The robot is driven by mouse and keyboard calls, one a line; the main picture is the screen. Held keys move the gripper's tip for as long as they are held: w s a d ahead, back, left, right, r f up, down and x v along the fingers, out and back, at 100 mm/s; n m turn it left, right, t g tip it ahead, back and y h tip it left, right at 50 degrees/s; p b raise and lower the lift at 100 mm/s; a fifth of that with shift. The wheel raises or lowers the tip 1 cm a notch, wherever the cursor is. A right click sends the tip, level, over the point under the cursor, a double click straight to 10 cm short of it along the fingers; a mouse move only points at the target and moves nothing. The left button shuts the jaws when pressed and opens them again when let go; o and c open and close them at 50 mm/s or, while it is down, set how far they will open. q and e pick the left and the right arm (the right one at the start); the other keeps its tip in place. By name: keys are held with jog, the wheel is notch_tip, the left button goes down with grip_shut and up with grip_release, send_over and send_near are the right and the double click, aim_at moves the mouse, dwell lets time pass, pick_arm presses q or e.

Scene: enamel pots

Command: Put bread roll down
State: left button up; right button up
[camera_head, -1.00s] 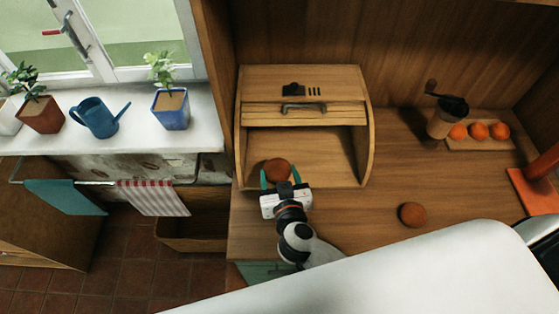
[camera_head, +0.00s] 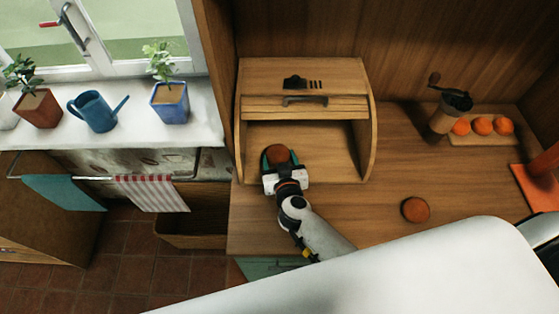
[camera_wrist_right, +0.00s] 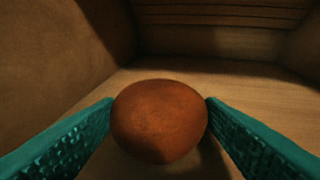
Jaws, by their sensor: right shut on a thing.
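A round brown bread roll (camera_head: 277,153) is between the teal fingers of my right gripper (camera_head: 278,160), at the open front of the wooden bread box (camera_head: 330,150). In the right wrist view the roll (camera_wrist_right: 160,120) sits between both fingertips, with the box's inside walls and floor beyond it. The gripper is shut on the roll. I cannot tell whether the roll touches the box floor. The box's slatted door is raised. A second brown roll (camera_head: 415,210) lies on the counter at the right. My left gripper is not in view.
A grinder (camera_head: 444,118) and a board with several orange round items (camera_head: 482,126) stand at the back right. An orange object (camera_head: 540,190) is at the right edge. The box floor right of the gripper is clear.

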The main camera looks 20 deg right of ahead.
jog(key=o, duration=1)
jog(key=shift+f, duration=0.1)
jog(key=shift+c, duration=0.2)
jog(key=shift+s+r, duration=0.2)
jog(key=shift+s, duration=0.1)
jog(key=v, duration=1.1)
jog(key=shift+s+a+r, duration=0.1)
jog(key=shift+s+r, duration=0.1)
jog(key=shift+s+f, duration=0.1)
